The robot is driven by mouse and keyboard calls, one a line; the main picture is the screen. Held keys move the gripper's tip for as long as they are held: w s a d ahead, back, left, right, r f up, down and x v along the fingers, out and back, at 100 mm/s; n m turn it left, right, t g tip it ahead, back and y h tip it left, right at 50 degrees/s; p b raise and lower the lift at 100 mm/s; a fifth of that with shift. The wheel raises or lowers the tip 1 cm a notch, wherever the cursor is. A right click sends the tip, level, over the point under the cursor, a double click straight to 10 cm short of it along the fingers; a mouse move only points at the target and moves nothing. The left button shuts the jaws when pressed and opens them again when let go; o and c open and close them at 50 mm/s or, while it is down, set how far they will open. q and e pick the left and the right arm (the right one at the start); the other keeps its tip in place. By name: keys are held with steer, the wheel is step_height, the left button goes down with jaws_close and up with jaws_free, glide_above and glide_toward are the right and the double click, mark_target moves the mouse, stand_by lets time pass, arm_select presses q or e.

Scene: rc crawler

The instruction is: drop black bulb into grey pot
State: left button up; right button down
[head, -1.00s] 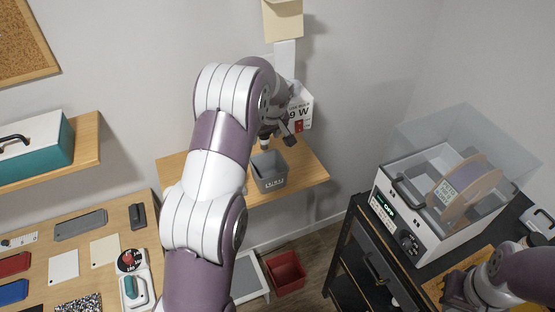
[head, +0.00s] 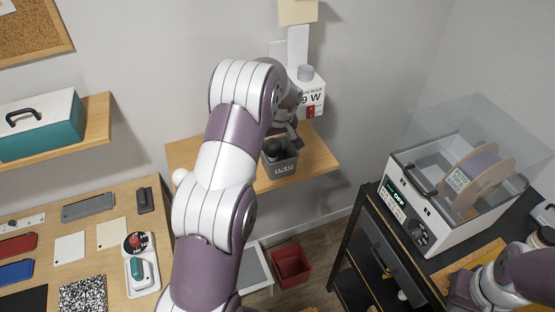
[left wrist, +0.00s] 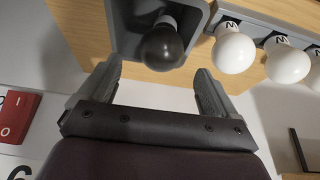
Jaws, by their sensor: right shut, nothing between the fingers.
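The grey pot (head: 284,166) stands on the wooden wall shelf. The black bulb (left wrist: 162,47) is at the pot's opening in the left wrist view, its round dark end towards the camera and its pale base further in. A dark round shape shows inside the pot in the head view. My left gripper (left wrist: 155,80) is open, its fingers spread apart with nothing between them, just clear of the bulb. In the head view the left gripper (head: 292,132) is above and beside the pot, partly hidden by my arm. My right gripper (head: 460,292) is shut and empty at the lower right.
Several white bulbs (left wrist: 233,52) sit in a grey rack beside the pot. The shelf (head: 318,158) is bare right of the pot. A red bin (head: 291,267) is on the floor; a clear-lidded machine (head: 425,205) stands at right.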

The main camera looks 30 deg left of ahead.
arm_select(q)
steer(key=shift+w, duration=0.2)
steer(key=b+v, duration=0.4)
steer(key=v, duration=0.8)
steer(key=shift+r, duration=0.3)
steer(key=shift+s, duration=0.15)
steer(key=s+d+f+m+h, duration=0.1)
steer(key=s+d+f+m, duration=0.2)
steer(key=s, duration=0.5)
steer(key=s+d+f+m+g+h+b, duration=0.1)
steer(key=s+d+f+m, duration=0.2)
steer(key=s+d+f, duration=0.2)
steer(key=s+d+f+m+h, duration=0.1)
steer(key=s+d+f+m, duration=0.3)
steer(key=s, duration=0.7)
steer(key=shift+d+f+g+h, duration=0.3)
steer(key=shift+f, duration=0.35)
